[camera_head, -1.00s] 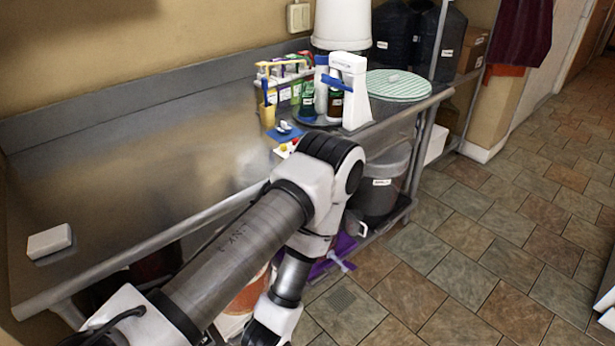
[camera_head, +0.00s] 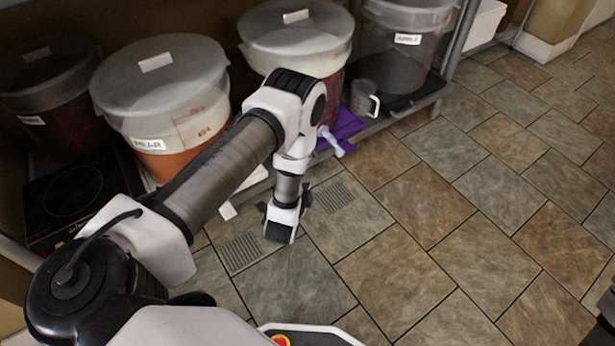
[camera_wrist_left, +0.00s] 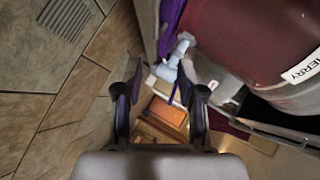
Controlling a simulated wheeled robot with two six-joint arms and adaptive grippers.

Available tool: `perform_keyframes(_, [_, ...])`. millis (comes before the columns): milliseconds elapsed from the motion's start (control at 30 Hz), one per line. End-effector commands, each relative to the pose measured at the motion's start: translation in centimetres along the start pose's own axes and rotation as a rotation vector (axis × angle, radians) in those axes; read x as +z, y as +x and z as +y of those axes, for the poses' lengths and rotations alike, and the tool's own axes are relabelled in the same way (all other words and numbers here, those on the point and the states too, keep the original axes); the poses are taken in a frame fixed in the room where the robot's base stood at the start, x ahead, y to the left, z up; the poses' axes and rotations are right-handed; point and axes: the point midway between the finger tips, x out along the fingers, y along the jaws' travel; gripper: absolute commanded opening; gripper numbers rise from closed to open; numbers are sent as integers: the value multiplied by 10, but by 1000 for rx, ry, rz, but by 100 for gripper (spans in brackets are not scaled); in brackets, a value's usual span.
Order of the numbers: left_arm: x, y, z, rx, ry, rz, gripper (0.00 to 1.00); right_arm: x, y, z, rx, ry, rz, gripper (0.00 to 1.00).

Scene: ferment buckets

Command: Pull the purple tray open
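The purple tray (camera_head: 346,122) lies low under the bucket shelf in the head view, partly hidden under a lidded bucket. A pale blue handle (camera_head: 333,143) sticks out from its front. In the left wrist view, a strip of the purple tray (camera_wrist_left: 170,14) and the pale handle (camera_wrist_left: 172,58) show just beyond my fingertips. My left gripper (camera_head: 286,207) hangs low in front of the shelf, left of and nearer than the handle. In the wrist view, the left gripper's (camera_wrist_left: 160,82) fingers are apart with nothing clearly held between them.
Lidded buckets (camera_head: 165,95) stand along the shelf, one with red contents (camera_wrist_left: 255,35). A dark hot plate (camera_head: 72,190) is at left. A clear jug (camera_head: 364,98) stands beside the tray. The tiled floor (camera_head: 430,230) in front is open.

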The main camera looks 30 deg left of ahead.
Motion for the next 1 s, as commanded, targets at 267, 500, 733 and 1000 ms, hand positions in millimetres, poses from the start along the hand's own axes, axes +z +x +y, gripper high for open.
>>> perform_keyframes(267, [20,48,30,-223,192,21,39,-1,77,1,0,1,2,40])
perform_keyframes(500, [19,84,22,-230,196,20,39,-2,98,1,0,5,5,40])
perform_keyframes(733, [16,118,12,-227,196,20,39,-4,116,2,1,7,11,40])
perform_keyframes(1000, [15,121,9,-222,197,20,39,-4,115,2,1,7,12,40])
